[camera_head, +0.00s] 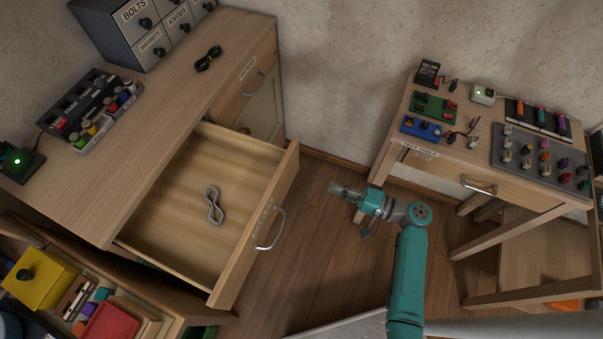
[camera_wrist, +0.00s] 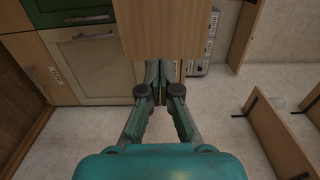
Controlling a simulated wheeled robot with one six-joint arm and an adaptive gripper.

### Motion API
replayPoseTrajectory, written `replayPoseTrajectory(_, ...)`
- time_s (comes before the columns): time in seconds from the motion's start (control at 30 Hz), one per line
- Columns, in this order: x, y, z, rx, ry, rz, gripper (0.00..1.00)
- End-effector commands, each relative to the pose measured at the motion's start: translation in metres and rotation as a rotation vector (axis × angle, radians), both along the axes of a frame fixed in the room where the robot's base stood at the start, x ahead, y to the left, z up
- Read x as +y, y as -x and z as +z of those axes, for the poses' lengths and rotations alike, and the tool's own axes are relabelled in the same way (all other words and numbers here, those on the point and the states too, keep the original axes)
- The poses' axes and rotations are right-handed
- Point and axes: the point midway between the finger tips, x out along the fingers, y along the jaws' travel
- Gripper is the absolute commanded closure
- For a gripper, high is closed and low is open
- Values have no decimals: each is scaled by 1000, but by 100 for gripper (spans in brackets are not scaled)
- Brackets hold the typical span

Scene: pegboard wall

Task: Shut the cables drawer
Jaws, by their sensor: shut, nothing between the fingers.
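The wooden drawer (camera_head: 165,235) is pulled well out of the wooden cabinet in the head view. Its front (camera_head: 238,265) faces right, with a small label too blurred to read surely and a curved metal handle (camera_head: 272,232). A coiled grey cable (camera_head: 213,205) lies inside. My gripper (camera_head: 340,191) is to the right of the drawer front, apart from it and empty. In the wrist view my gripper (camera_wrist: 160,92) has its fingers together. A wooden panel (camera_wrist: 170,28) shows just beyond the fingertips; I cannot tell whether it is the drawer.
A worktable (camera_head: 440,158) with electronics and its own handled drawer stands at the right. The cabinet top (camera_head: 150,130) holds a tray, a black cable (camera_head: 209,58) and a labelled drawer box (camera_head: 140,30). Bare floor (camera_head: 315,240) lies between cabinet and worktable.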

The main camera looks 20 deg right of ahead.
Motion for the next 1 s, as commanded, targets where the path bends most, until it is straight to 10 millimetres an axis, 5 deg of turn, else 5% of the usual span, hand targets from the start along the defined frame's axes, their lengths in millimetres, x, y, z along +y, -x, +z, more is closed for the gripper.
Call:
replayPoseTrajectory(0.6, 76, -58, 0, 1, 1, 2, 100)
replayPoseTrajectory(1.0, 87, -68, 0, 1, 1, -1, 100)
